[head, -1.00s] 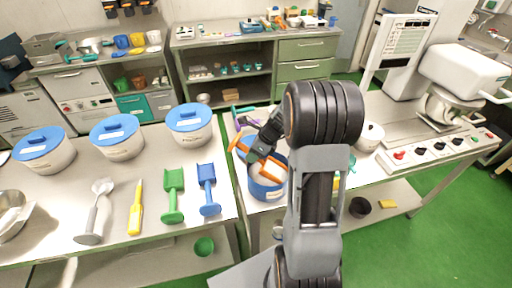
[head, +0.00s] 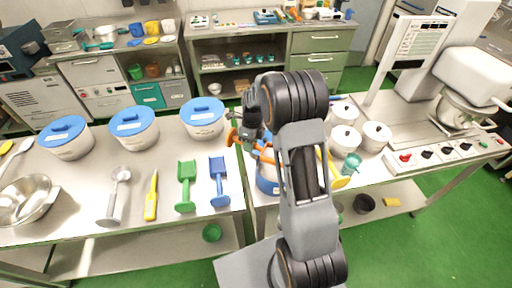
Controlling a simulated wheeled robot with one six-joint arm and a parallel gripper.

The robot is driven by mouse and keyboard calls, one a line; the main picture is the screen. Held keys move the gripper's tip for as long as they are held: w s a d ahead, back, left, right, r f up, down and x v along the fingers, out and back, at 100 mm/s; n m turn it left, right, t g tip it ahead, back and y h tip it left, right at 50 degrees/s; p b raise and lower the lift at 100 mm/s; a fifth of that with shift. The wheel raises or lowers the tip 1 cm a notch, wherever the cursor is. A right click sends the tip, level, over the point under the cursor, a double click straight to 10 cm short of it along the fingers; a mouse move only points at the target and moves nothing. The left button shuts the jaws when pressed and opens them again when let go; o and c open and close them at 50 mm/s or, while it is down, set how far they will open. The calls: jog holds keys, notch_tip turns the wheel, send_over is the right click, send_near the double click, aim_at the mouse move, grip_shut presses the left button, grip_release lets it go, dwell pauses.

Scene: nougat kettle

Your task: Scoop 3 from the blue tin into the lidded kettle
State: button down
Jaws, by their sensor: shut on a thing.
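My gripper (head: 250,146) is shut on an orange tool (head: 264,154), which looks like a scoop, over the blue tin's left side. The blue tin (head: 267,185) stands on the right-hand table with a pale label, partly hidden by my arm. Its contents and the scoop's bowl cannot be made out. Right of my arm are several white lidded pots, with one in front (head: 344,140), one at right (head: 377,137) and one behind (head: 343,113). I cannot tell which is the kettle.
White tubs with blue lids (head: 203,118) line the left table. A green scoop (head: 186,186), a blue scoop (head: 219,182) and a yellow tool (head: 151,196) lie before them. A yellow-orange piece (head: 339,180) and a teal cup (head: 350,166) are right of my arm.

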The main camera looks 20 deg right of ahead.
jog(key=shift+w+a+r, duration=0.1)
jog(key=shift+r, duration=1.25)
jog(key=shift+w+a+r, duration=0.1)
jog(key=shift+r, duration=1.25)
